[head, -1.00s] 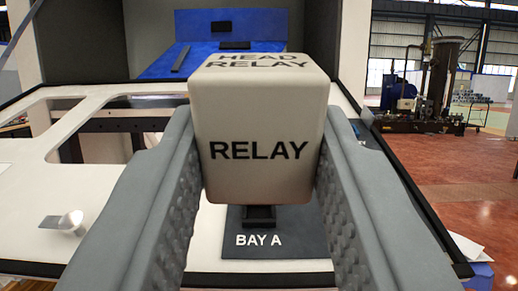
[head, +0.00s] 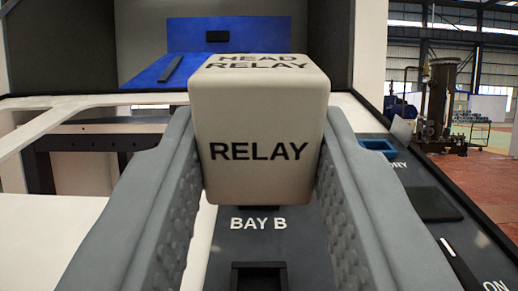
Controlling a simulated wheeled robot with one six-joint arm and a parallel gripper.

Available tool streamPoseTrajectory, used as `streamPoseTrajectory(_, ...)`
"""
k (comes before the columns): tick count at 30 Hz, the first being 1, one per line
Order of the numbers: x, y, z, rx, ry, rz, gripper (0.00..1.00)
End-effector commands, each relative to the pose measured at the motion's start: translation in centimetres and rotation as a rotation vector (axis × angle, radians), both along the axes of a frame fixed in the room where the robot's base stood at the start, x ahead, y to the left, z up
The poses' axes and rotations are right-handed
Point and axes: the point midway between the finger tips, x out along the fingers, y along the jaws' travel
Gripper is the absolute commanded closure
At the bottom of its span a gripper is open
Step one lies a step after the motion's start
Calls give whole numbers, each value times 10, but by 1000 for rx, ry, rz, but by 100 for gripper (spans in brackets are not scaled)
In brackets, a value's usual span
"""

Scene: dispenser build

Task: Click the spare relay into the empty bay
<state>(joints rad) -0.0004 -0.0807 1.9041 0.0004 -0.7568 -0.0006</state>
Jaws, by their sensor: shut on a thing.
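The relay (head: 258,150) is a pale block with rounded edges, marked "RELAY" on its near face and "HEAD RELAY" on top. My gripper (head: 261,125) is shut on it, with one grey finger at each side, and holds it upright. The "BAY B" label (head: 258,223) shows on the dark panel just below the relay in the picture. The part of the panel right behind the relay is hidden. A black open socket (head: 262,278) shows below the label, cut by the bottom edge; I see no relay in it, and its own label is out of view.
Right of the relay are a blue-rimmed slot (head: 378,146), a dark square pad (head: 432,203) and a partly cut "ON" label (head: 496,286). A white frame with openings (head: 60,110) lies left. A blue tray (head: 265,68) sits behind in a grey recess.

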Motion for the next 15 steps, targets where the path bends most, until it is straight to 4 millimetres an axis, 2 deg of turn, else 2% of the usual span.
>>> streamPoseTrajectory(15,16,0,-40,0,1,0,100)
